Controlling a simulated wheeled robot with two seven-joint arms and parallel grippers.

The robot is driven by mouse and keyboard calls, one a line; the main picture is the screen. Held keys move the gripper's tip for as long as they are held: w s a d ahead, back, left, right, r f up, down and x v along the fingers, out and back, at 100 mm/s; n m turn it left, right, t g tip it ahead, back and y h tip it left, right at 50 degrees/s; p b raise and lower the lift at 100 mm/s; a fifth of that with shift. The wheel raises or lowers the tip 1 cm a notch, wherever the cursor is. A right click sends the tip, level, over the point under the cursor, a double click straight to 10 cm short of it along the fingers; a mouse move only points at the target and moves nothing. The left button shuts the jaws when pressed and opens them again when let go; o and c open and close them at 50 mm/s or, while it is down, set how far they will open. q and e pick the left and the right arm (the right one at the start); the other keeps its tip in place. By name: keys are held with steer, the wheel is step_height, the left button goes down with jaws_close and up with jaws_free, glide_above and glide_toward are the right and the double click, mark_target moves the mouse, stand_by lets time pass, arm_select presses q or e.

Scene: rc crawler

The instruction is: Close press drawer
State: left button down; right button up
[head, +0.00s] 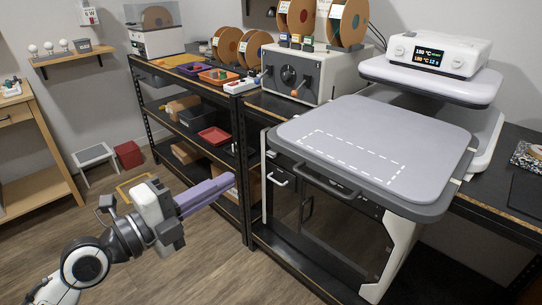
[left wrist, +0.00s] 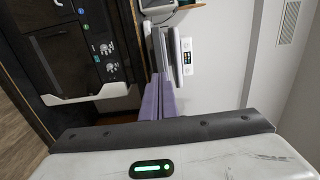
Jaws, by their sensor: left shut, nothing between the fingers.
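The heat press has a white control head (head: 440,53) with a lit display over a grey upper plate (head: 430,80). Its press drawer (head: 440,150), a grey platen with a dashed white rectangle, is pulled out toward me, clear of the upper plate. A dark handle (head: 312,180) runs along the drawer's front edge. My left gripper (head: 230,182) has purple fingers, shut and empty, left of the handle and apart from it. The fingers (left wrist: 160,98) also show in the left wrist view, with the press display (left wrist: 187,57) beyond them. My right gripper is not in view.
A black shelf rack with orange tray (head: 218,76) and red bin (head: 214,136) stands behind my left gripper. A grey box machine (head: 300,75) with filament spools stands left of the press. Wooden floor (head: 200,265) is open in front.

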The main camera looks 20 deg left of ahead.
arm_select(q)
steer(key=p, duration=0.5)
glide_toward(282, 150)
steer(key=x, duration=0.5)
steer(key=shift+w+d+r, duration=0.15)
steer(key=shift+w, duration=0.05)
steer(key=shift+w+d, duration=0.15)
steer(key=shift+w, duration=0.3)
